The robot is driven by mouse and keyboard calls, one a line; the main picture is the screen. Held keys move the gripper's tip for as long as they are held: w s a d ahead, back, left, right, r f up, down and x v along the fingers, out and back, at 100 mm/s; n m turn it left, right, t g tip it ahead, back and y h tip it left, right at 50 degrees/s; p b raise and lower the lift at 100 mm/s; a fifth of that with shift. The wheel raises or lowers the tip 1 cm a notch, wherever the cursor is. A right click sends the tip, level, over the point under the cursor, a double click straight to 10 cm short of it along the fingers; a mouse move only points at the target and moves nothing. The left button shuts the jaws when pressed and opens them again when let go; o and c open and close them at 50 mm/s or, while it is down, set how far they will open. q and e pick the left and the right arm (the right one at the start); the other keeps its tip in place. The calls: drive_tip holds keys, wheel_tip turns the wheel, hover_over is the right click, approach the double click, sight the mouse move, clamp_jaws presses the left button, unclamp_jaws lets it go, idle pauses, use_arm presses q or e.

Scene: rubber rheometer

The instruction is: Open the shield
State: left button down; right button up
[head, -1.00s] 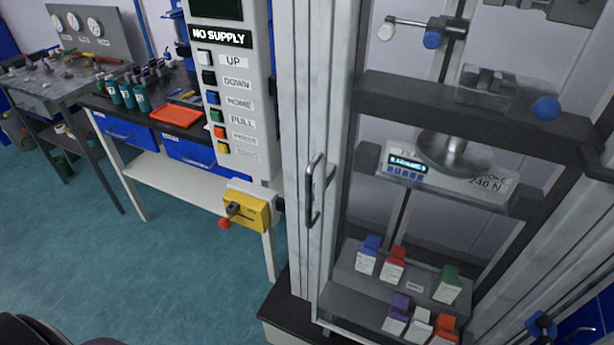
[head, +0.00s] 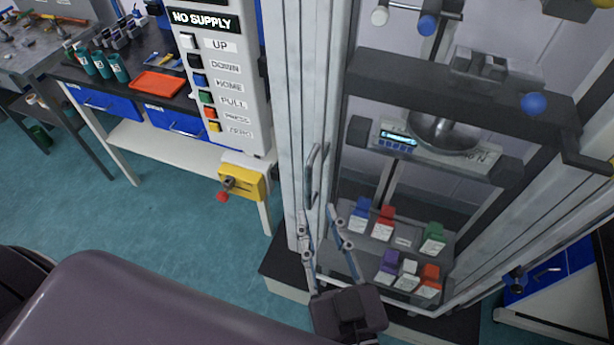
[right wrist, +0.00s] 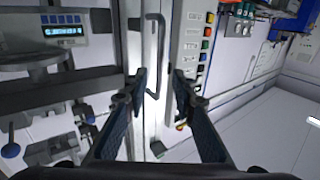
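The shield (head: 343,90) is the tall framed door on the front of the test machine. It appears closed. Its grey upright handle (head: 313,173) is on the left part of the frame, and the handle also shows in the right wrist view (right wrist: 161,50). My right gripper (head: 319,212) is open and empty, with its fingers pointing up toward the lower end of the handle. In the right wrist view the two fingertips (right wrist: 158,82) are spread, with the handle beyond and between them, apparently not touched. My left gripper is not in view.
A control panel (head: 212,75) with several coloured buttons and a yellow switch box (head: 241,182) stand left of the handle. Inside the machine are a scale (head: 397,140) and several small coloured boxes (head: 384,217). The floor (head: 185,215) at left is clear.

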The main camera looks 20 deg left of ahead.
sight(309, 191)
drive_tip(key=p+x, duration=0.2)
drive_tip(key=x, duration=0.4)
drive_tip(key=shift+w+p, duration=0.2)
drive_tip(key=shift+p, duration=0.15)
drive_tip(key=shift+w+a, duration=0.35)
drive_tip(key=shift+w, duration=0.05)
drive_tip(key=shift+f, duration=0.1)
clamp_jaws()
